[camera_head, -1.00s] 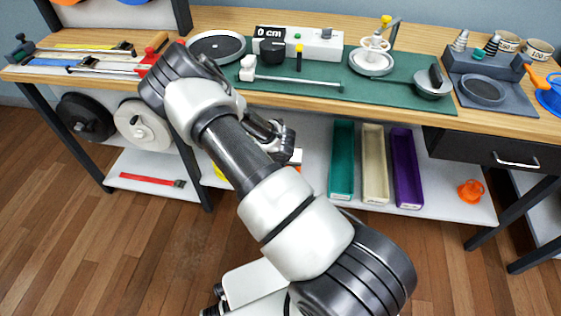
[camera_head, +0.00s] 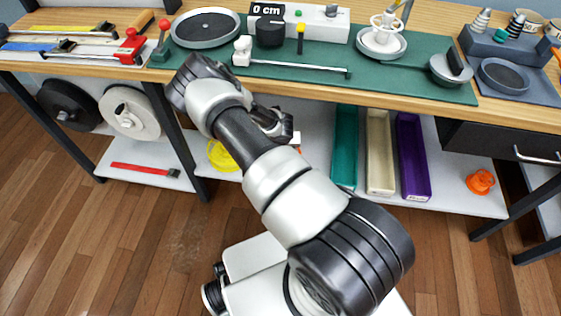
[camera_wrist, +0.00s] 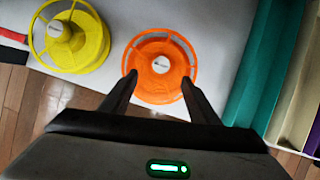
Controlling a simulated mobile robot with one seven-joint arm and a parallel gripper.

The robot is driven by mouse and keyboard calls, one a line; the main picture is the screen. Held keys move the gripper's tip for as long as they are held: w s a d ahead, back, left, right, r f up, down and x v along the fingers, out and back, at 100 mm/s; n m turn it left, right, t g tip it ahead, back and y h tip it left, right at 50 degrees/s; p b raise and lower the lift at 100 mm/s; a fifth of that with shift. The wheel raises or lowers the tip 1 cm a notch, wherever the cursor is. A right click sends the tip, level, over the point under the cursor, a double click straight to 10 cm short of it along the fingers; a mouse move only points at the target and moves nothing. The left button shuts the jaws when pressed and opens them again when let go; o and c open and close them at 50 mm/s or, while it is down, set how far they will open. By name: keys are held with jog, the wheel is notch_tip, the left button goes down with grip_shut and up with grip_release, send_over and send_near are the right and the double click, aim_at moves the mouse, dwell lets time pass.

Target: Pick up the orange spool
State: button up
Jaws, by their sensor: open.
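The orange spool (camera_wrist: 160,65) lies flat on the lower shelf in the wrist view, with a pale label at its centre. My gripper (camera_wrist: 159,81) is open, with its two fingers pointing toward the spool's near part and nothing held. The fingertips overlap the spool's rim in the picture; I cannot tell the exact gap. In the head view my gripper (camera_head: 275,125) is under the bench top, and the spool is mostly hidden there behind my arm.
A yellow spool (camera_wrist: 72,38) lies left of the orange one and shows in the head view (camera_head: 221,155). A teal bin (camera_head: 344,148), cream bin (camera_head: 379,153) and purple bin (camera_head: 412,157) stand to the right. Another orange item (camera_head: 480,182) is farther right. The bench top (camera_head: 300,90) overhangs.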

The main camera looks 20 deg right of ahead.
jog(key=b+x, duration=0.2)
jog(key=x, duration=0.5)
jog(key=shift+w+d, duration=0.15)
jog(key=shift+w, duration=0.15)
grip_shut()
